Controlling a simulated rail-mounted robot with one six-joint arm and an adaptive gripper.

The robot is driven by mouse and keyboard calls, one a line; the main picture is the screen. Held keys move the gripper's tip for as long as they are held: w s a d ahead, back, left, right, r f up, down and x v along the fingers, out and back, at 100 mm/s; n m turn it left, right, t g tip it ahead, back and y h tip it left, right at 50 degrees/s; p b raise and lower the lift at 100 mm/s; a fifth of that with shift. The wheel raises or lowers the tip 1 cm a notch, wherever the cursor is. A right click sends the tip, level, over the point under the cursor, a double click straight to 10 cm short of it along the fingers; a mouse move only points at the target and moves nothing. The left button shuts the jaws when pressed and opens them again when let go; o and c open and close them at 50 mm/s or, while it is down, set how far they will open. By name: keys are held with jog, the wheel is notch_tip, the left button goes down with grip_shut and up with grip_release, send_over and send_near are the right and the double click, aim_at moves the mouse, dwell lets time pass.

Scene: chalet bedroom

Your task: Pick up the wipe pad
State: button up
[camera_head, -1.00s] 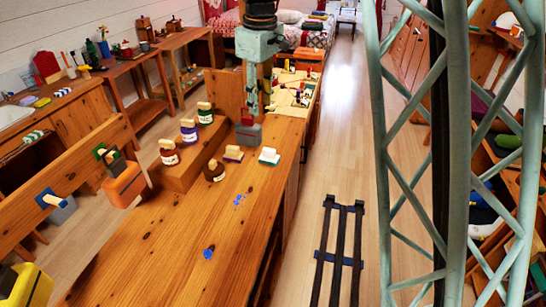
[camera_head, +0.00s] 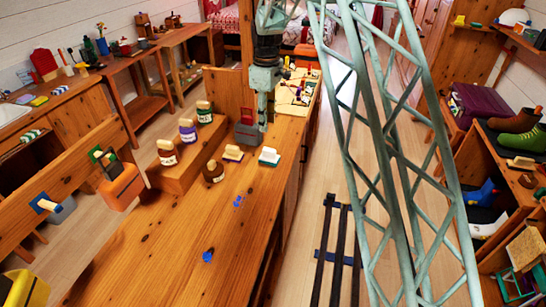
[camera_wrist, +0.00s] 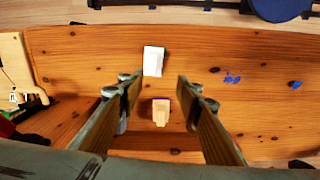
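Two small blocks with pale tops stand on the wooden bench (camera_head: 165,255), and I cannot tell for sure which is the wipe pad. One is a white block (camera_head: 269,156) with a pale top and greenish base; it also shows in the wrist view (camera_wrist: 153,61). The other block (camera_head: 233,153) has a tan top and purple base, and appears in the wrist view (camera_wrist: 161,112) too. My gripper (camera_wrist: 159,76) is open and empty above them, pointing down, with both blocks between or just beyond its fingers. The head view shows it (camera_head: 262,127) over the bench, behind the blocks.
A grey and red caddy (camera_head: 247,134) stands close to my gripper. Several jars (camera_head: 188,131) stand on or beside a wooden step at left. Blue splotches (camera_head: 238,201) and a blue bit (camera_head: 207,256) lie on the bench. The near bench is mostly clear.

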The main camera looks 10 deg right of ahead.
aim_at(269, 149)
jog(key=f, duration=0.1)
jog(key=w+f, duration=0.1)
jog(key=d+f, duration=0.1)
jog(key=shift+w+f, duration=0.1)
jog(key=shift+w, duration=0.3)
jog(key=shift+f+b, duration=0.4)
jog(key=shift+f, duration=3.9)
jog(key=shift+f, duration=0.1)
jog(key=shift+d+f+b, duration=0.1)
jog(key=shift+f+b, duration=0.25)
jog(key=shift+f, duration=2.15)
jog(key=shift+c, duration=0.3)
jog(key=c, duration=0.9)
jog(key=shift+r, duration=0.1)
